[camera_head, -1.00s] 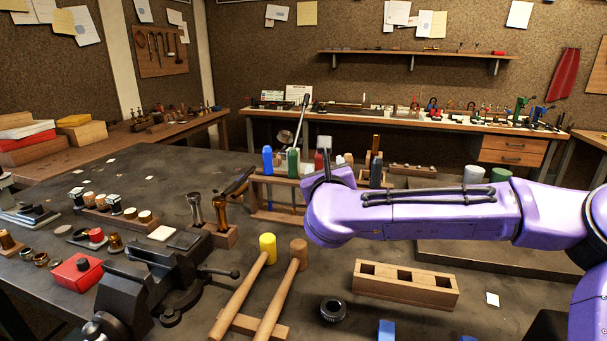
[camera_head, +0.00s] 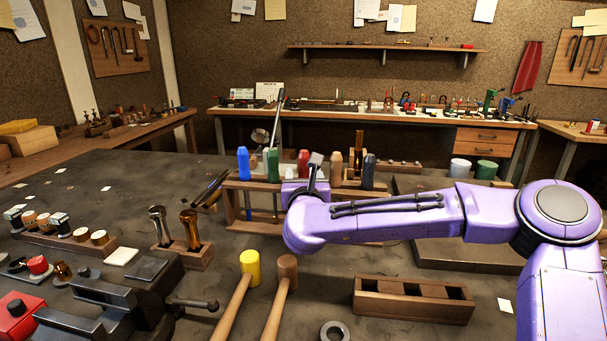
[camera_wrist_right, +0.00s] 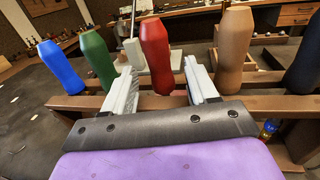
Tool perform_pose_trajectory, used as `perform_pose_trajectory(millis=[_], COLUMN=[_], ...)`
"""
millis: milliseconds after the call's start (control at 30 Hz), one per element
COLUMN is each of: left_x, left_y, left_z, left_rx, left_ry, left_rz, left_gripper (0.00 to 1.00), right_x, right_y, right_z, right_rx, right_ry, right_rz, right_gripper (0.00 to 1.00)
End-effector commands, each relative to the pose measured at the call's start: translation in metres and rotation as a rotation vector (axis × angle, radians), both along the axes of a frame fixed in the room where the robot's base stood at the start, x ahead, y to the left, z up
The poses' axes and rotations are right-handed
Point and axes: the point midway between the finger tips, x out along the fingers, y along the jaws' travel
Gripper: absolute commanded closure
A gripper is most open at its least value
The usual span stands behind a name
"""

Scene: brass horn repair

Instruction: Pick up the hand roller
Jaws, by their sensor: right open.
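A wooden rack (camera_head: 232,205) holds several upright tool handles: blue (camera_head: 243,163), green (camera_head: 271,165), red (camera_head: 303,163), tan (camera_head: 336,168) and dark navy (camera_head: 368,171). The handles' lower ends are mostly hidden, so I cannot tell which one is the hand roller. My right gripper (camera_head: 310,178) is at the rack, by the red handle. In the right wrist view, its two pale fingers (camera_wrist_right: 161,82) are apart, with the red handle (camera_wrist_right: 155,52) between them and a gap on each side. My left gripper is out of view.
A wooden block with slots (camera_head: 413,312) and a dark ring (camera_head: 334,332) lie in front of my right arm. Two mallets, yellow-headed (camera_head: 250,266) and brown-headed (camera_head: 287,270), lie nearer. A vise (camera_head: 120,300) stands at left. The bench's back left is mostly clear.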

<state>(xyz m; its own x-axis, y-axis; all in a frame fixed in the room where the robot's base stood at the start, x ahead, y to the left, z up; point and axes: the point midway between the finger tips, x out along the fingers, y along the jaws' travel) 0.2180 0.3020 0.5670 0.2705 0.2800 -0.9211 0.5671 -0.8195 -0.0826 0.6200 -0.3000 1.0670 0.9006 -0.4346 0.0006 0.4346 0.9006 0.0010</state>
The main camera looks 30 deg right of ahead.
Motion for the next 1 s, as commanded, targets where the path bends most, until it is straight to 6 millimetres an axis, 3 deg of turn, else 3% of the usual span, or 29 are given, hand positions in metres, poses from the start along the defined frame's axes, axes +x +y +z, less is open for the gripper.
perform_pose_trajectory(millis=[200, 467, 500, 667, 1000], left_x=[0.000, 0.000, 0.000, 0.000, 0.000], left_y=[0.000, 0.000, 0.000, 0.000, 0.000], left_z=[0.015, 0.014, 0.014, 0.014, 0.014], left_rx=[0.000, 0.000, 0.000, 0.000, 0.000], left_ry=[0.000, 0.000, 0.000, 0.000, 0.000], left_rz=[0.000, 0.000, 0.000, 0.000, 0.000], left_gripper=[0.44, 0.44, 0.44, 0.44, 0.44], right_x=[0.036, 0.042, 0.042, 0.042, 0.042], right_y=[-0.018, -0.020, -0.020, -0.020, -0.020], right_z=[0.002, 0.001, 0.001, 0.001, 0.004], right_rx=[-0.001, 0.000, 0.000, -0.001, -0.001], right_ry=[0.002, 0.000, 0.000, 0.000, -0.002], right_rz=[-0.002, 0.000, 0.000, 0.000, 0.000], right_gripper=[0.42, 0.42, 0.45, 0.97, 1.00])
